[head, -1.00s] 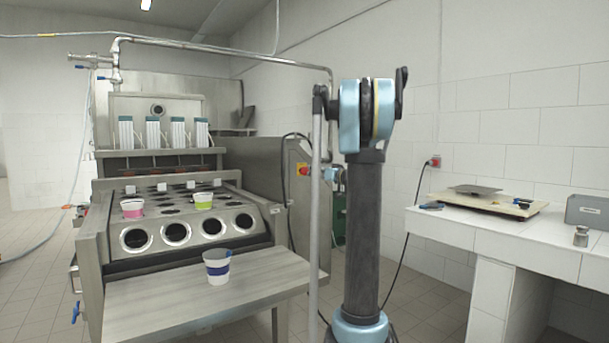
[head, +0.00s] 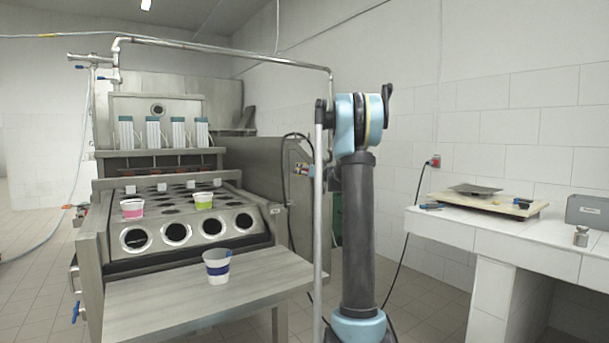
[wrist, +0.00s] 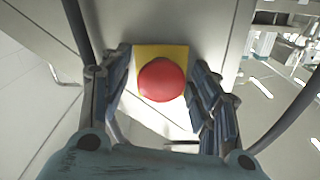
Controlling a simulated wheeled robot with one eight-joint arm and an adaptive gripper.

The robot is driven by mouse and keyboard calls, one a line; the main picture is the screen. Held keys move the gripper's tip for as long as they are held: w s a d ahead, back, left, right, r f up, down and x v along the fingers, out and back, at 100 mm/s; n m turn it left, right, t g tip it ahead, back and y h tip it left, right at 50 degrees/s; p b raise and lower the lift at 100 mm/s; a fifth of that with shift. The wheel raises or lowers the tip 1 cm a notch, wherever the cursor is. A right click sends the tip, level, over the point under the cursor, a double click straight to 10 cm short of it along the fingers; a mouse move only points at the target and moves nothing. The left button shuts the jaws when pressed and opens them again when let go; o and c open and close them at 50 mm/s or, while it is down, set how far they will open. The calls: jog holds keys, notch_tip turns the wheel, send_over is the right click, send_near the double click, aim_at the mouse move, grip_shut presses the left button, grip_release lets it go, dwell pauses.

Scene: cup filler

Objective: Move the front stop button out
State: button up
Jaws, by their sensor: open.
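The red stop button (wrist: 162,80) sits on a yellow square plate (wrist: 175,52) on the machine's grey side panel in the wrist view. My gripper (wrist: 160,92) is open, with one finger to the left and one to the right of the button. I cannot tell whether either finger touches it. In the head view, my arm stands in front of the machine's right side.
The filling machine (head: 190,190) has a front table (head: 150,300) with a white and blue cup (head: 217,267). Pink (head: 132,208) and green (head: 203,201) cups sit in its holes. A tiled counter (head: 450,228) stands at the right. A thin pipe runs overhead.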

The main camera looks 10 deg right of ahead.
grip_shut()
grip_release()
jog(key=shift+s, duration=0.1)
jog(key=v, duration=1.1)
jog(key=shift+s+d, duration=0.2)
jog(key=shift+s, duration=0.1)
jog(key=shift+a+f, duration=0.1)
